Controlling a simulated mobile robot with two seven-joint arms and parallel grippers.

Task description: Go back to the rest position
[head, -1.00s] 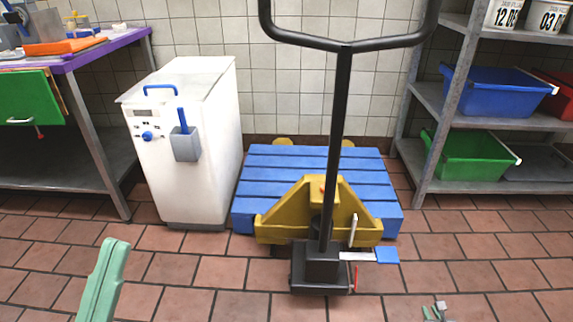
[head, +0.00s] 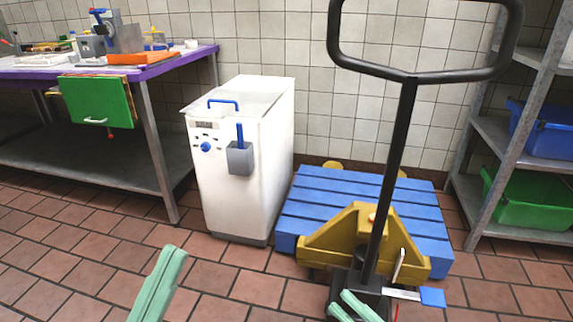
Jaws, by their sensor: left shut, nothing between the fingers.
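My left gripper (head: 160,284) is a mint-green shape at the bottom edge, left of centre. It is shut and empty, over the tiled floor in front of the white cabinet. Mint-green parts of my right gripper (head: 355,306) show at the bottom edge, in front of the foot of the black handle. Most of that gripper is cut off by the frame, so whether its fingers are open or shut is unclear.
A white cabinet (head: 225,200) stands at centre left. A blue pallet (head: 345,195) lies beside it on a yellow pallet jack (head: 345,232) with a tall black handle (head: 392,180). A purple-edged table (head: 180,62) is left, a grey shelf rack (head: 510,155) right. Floor at front left is clear.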

